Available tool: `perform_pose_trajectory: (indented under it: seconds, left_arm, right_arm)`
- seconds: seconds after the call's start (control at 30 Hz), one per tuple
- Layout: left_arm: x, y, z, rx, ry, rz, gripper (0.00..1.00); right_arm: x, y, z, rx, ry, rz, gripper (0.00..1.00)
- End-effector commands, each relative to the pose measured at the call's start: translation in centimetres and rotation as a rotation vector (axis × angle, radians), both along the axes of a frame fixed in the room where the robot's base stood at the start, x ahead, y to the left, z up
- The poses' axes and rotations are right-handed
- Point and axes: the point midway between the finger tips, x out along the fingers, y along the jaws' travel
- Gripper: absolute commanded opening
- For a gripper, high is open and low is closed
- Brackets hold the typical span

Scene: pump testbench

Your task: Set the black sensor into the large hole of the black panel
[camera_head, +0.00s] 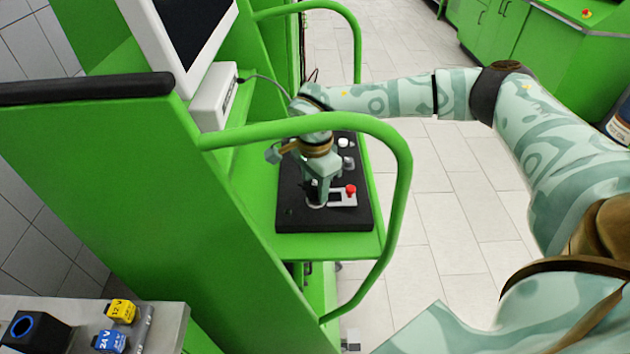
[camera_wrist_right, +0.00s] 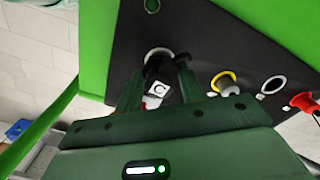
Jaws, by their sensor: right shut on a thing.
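The black panel (camera_head: 325,221) lies on a green shelf of the testbench, and its dark face fills the upper middle of the right wrist view (camera_wrist_right: 205,42). My right gripper (camera_head: 316,190) is over the panel. In the right wrist view its fingers (camera_wrist_right: 158,92) are shut on the black sensor (camera_wrist_right: 158,70), which has a white label with a dark letter. The sensor overlaps the pale-rimmed large hole (camera_wrist_right: 156,52) and covers part of it. I cannot tell whether the sensor is in the hole or just above it. My left gripper is not in view.
A red knob (camera_head: 351,190) on a pale plate sits right beside my right gripper. The right wrist view also shows a yellow-ringed fitting (camera_wrist_right: 223,82) and a white-ringed hole (camera_wrist_right: 273,86). A green rail (camera_head: 405,190) curves around the shelf, near my arm.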

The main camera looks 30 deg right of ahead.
Motion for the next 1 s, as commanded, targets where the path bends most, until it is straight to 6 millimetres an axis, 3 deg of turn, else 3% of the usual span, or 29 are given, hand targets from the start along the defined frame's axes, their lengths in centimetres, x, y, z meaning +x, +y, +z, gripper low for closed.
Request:
perform_pose_trajectory:
  seconds: [1.0]
  left_arm:
    - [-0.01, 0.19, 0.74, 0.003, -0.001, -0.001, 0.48]
  right_arm:
    - [-0.03, -0.02, 0.02, 0.000, 0.000, 0.000, 0.22]
